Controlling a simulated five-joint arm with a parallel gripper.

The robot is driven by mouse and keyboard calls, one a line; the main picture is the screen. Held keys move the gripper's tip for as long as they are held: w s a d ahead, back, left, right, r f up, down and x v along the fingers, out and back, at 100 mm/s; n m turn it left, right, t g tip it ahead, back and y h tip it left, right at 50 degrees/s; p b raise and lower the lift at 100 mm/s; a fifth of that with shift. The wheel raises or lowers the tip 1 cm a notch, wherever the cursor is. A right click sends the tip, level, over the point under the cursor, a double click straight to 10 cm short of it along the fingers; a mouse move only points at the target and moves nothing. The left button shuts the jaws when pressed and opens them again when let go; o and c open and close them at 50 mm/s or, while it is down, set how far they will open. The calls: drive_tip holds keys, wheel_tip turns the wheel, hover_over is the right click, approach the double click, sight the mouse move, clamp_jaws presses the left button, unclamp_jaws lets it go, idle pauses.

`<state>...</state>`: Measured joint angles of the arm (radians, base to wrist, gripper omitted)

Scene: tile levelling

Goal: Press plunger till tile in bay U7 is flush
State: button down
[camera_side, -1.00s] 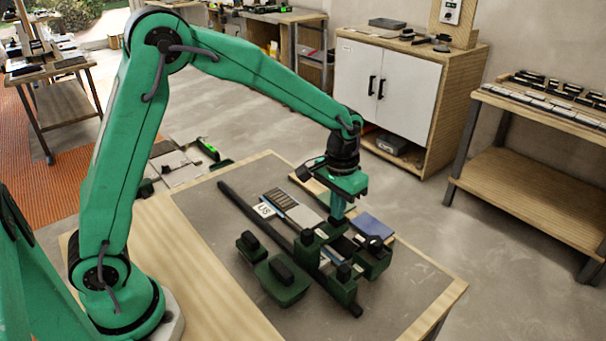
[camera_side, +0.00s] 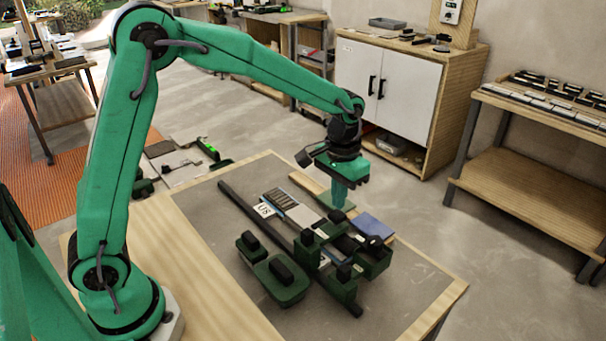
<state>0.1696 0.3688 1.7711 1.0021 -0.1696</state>
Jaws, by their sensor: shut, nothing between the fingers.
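My gripper (camera_side: 338,202) is shut and points straight down, with nothing held. It is just above the back of the dark green fixture (camera_side: 330,258), apart from it as far as I can tell. The fixture has several black knobs and blocks; which one is the plunger I cannot tell. A white label (camera_side: 264,210) that seems to read U8 lies beside a slotted grey and light tile piece (camera_side: 292,205). The tile in bay U7 cannot be made out, and its height is too small to tell.
A long dark bar (camera_side: 250,215) crosses the grey mat (camera_side: 215,235). Two green blocks with black handles (camera_side: 282,280) sit at the front left. A blue tile (camera_side: 373,226) lies on the right. The mat's front right is clear.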

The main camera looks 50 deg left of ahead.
drive_tip(key=shift+r, duration=1.95)
drive_tip(key=shift+s+r, duration=0.1)
drive_tip(key=shift+s+a+r, duration=0.15)
drive_tip(key=shift+r, duration=0.1)
drive_tip(key=s+a+r+t, duration=0.2)
drive_tip(key=s, duration=0.5)
drive_tip(key=s+a+r+t, duration=0.1)
drive_tip(key=s+a+r, duration=0.1)
drive_tip(key=s, duration=0.5)
drive_tip(key=s+a+r+t, duration=0.2)
drive_tip(key=s+a, duration=0.1)
drive_tip(key=s, duration=0.4)
drive_tip(key=shift+s+a+r+t, duration=0.15)
drive_tip(key=shift+s+r+t, duration=0.15)
